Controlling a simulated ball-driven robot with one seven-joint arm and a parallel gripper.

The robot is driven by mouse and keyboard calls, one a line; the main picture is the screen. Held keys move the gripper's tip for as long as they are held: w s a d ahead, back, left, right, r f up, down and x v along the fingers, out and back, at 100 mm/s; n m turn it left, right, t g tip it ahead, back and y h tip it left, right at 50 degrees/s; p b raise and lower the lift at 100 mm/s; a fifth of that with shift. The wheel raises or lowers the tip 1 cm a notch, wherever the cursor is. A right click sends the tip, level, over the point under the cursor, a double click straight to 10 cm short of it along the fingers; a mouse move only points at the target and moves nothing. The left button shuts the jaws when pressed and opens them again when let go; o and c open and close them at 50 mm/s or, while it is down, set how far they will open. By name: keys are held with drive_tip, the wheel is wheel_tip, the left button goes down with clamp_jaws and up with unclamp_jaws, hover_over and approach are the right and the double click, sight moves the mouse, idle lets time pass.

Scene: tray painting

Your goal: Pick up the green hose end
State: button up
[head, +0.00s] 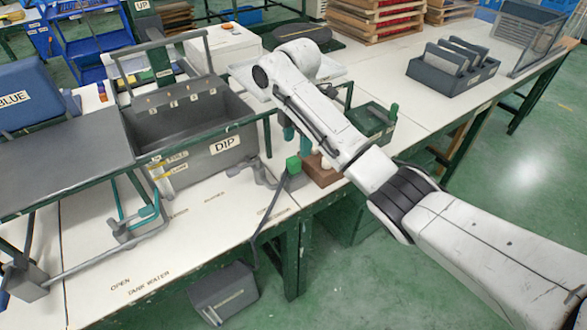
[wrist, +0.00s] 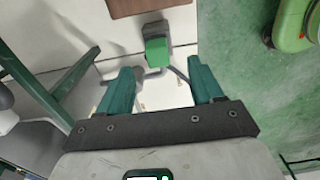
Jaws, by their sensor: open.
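The green hose end (head: 293,164) is a small bright green block on top of a dark hose, at the table's front edge right of the DIP tank. In the wrist view the green hose end (wrist: 157,50) shows just ahead of my fingertips, roughly centred between them. My gripper (wrist: 160,70) has two teal fingers spread apart with nothing between them. In the head view my white arm hides most of the gripper. The hose end is not touched by either finger, as far as I can see.
The grey DIP tank (head: 205,150) stands left of the hose end. A brown block (head: 321,172) sits close to its right, partly behind my arm. A dark green box (head: 370,124) stands behind my arm. A grey bin (head: 223,293) is on the floor below the table.

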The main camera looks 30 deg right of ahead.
sight(293, 160)
drive_tip(key=f, duration=0.8)
drive_tip(key=shift+w+a+p, duration=0.25)
drive_tip(key=shift+a+p, duration=0.05)
drive_tip(key=shift+a, duration=0.05)
drive_tip(key=shift+r, duration=0.1)
drive_tip(key=c, duration=1.1)
